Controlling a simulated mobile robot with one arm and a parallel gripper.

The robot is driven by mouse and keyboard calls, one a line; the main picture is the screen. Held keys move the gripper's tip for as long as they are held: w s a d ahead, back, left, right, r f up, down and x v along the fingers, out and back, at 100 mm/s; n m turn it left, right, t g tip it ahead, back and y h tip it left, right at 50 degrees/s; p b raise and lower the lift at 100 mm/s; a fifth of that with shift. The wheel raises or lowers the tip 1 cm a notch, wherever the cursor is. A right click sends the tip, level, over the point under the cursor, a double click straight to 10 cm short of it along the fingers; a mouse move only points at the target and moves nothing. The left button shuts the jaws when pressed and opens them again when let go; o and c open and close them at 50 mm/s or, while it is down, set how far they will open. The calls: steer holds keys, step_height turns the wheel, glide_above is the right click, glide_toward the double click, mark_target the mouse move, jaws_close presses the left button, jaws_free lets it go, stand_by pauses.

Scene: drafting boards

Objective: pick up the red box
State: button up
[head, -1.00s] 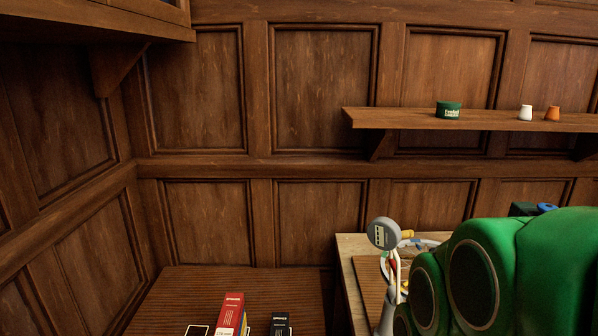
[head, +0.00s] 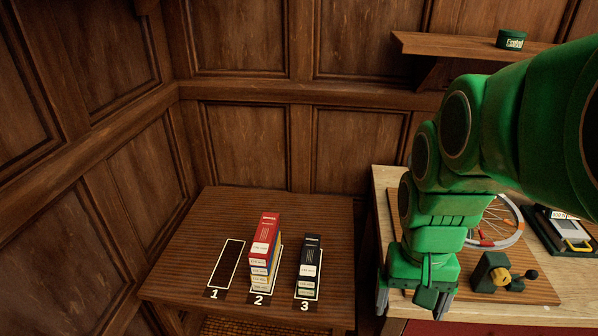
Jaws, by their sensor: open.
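The red box (head: 264,232) lies on top of a stack of coloured boxes at the spot marked 2 on the dark wooden table (head: 190,240). Blue and yellow boxes (head: 262,272) show beneath it. My gripper (head: 415,298) is open and empty, to the right of the stacks, in front of the left edge of the workbench. It is apart from the red box.
A black box (head: 310,255) tops another stack at spot 3, between the red box and my gripper. The outlined spot 1 (head: 227,264) is empty. The workbench (head: 383,186) holds a wheel (head: 506,222) and a small green device (head: 491,272). Panelled walls enclose the table's back.

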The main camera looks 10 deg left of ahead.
steer(key=w+a+f, duration=0.1)
steer(key=w+a, duration=0.2)
steer(key=w, duration=0.3)
steer(key=w+a, duration=0.3)
steer(key=w, duration=0.4)
steer(key=t, duration=0.3)
glide_above(265, 233)
steer(key=s, duration=0.1)
step_height(265, 233, down, 14)
steer(key=shift+s+d, duration=0.1)
steer(key=shift+d, duration=0.05)
steer(key=shift+a+f, duration=0.3)
steer(key=shift+f, duration=0.1)
steer(key=shift+w+d+f, duration=0.1)
steer(key=shift+w+f, duration=0.1)
steer(key=shift+f, duration=1)
steer(key=shift+w+a+f, duration=0.1)
steer(key=shift+w+f, duration=0.05)
steer(key=shift+f, duration=1.05)
steer(key=shift+w+d+f, duration=0.1)
steer(key=shift+w+f, duration=0.1)
steer(key=shift+f, duration=1)
steer(key=c, duration=1.2)
